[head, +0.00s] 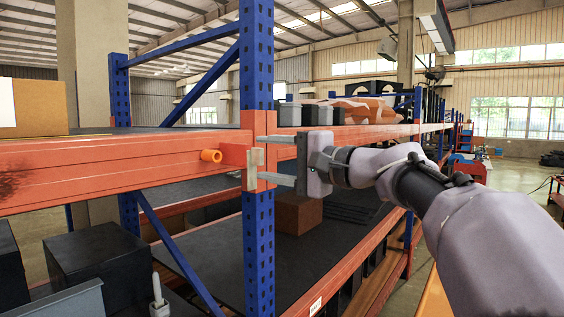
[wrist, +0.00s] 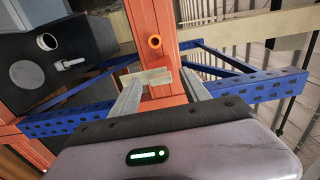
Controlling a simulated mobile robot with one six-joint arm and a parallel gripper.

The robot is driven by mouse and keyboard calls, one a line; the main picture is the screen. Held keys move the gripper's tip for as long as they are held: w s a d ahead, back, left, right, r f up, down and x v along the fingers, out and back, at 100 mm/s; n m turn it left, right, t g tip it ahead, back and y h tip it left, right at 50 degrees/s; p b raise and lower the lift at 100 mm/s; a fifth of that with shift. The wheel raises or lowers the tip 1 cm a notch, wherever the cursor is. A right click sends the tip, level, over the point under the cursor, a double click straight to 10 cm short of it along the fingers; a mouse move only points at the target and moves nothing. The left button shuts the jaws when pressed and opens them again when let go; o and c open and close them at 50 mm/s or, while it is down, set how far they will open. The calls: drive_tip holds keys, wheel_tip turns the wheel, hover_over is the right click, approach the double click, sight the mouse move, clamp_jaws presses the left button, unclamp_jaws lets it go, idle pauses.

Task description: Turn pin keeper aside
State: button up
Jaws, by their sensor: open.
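The pin keeper looks to be a small tan and grey plate (head: 257,166) on the orange beam end at the blue upright. In the wrist view it is a pale block (wrist: 152,77) lying across the orange beam. My gripper (head: 270,160) is open, with one finger above the plate and one near its lower end. In the wrist view the gripper (wrist: 162,80) has its left fingertip close to or at the block and its right fingertip beyond the block's right end. I cannot tell whether either finger touches it.
An orange tube (head: 211,156) sticks out of the beam (head: 110,172), left of the plate. The blue upright (head: 257,60) stands behind the gripper. Dark boxes (head: 95,260) sit on the lower left. A brown box (head: 298,213) stands on the lower shelf. Open aisle lies to the right.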

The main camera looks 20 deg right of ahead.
drive_tip(key=v, duration=1.6)
drive_tip(key=shift+s, duration=0.25)
